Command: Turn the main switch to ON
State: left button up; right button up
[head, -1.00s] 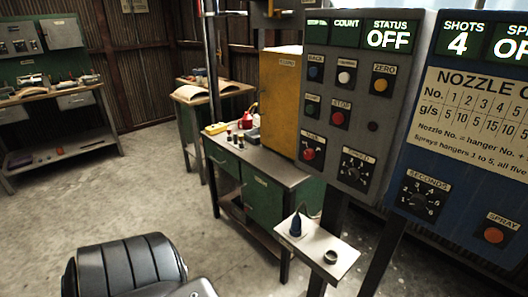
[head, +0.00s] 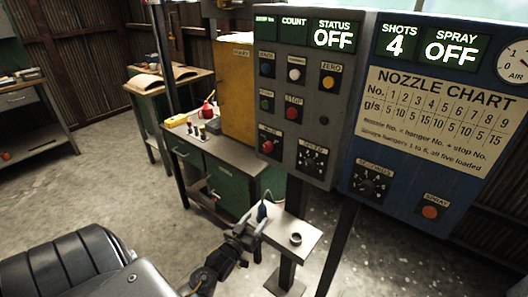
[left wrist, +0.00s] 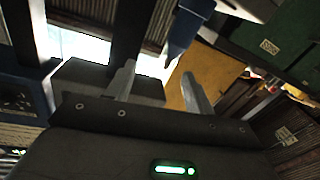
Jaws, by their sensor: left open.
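The main switch (head: 269,146) is a red knob at the lower left of the grey control panel (head: 320,100). The panel's STATUS display (head: 334,34) reads OFF. A blue pointed thing (left wrist: 184,32), seemingly the bottle, shows beyond the fingers. The switch cannot be made out there. My right gripper is not in view.
A blue panel (head: 400,195) with a nozzle chart stands to the right. A green workbench (head: 222,180) stands behind at left. Open floor lies at left.

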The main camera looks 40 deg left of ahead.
aim_at(266, 149)
pick_arm(q)
notch_tip(266, 149, up, 19)
jog(key=a+t+p, duration=0.1)
jog(key=a+t, duration=0.1)
jog(key=t, duration=0.2)
jog(key=shift+n+y, duration=0.3)
jog(key=shift+y, duration=0.1)
jog(key=p+x, duration=0.3)
jog(key=x, duration=0.5)
jog(key=shift+w+r, duration=0.2)
jog(key=shift+w, duration=0.1)
jog(key=shift+x, duration=0.9)
jog(key=shift+f, duration=0.1)
jog(key=c, duration=1)
jog(key=shift+o, duration=0.2)
